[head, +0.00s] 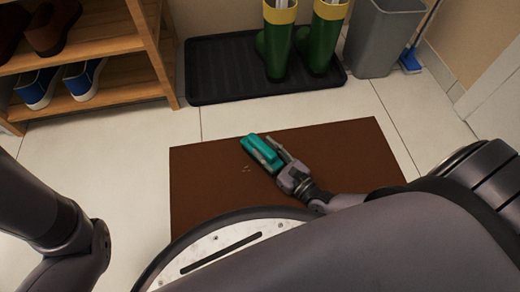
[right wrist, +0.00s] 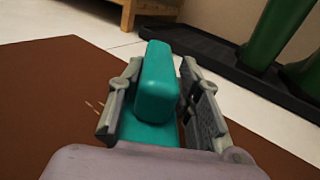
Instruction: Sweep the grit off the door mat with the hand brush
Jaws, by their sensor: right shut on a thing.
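The brown door mat (head: 345,150) lies flat on the tiled floor; it also shows in the right wrist view (right wrist: 45,85). A few pale specks of grit (head: 246,169) lie on the mat, left of the brush. They show as small light marks in the right wrist view (right wrist: 95,105). The teal hand brush (head: 260,152) is at the middle of the mat. My right gripper (head: 277,160) is shut on the brush's handle (right wrist: 157,85), with a finger on each side. The brush's underside is hidden. My left gripper is out of view; only part of my left arm shows.
A black boot tray (head: 220,75) with green boots (head: 275,50) lies beyond the mat. A wooden shoe rack (head: 110,45) stands at the left, a grey bin (head: 380,40) and a blue broom (head: 410,61) at the back right. Bare tiles lie left of the mat.

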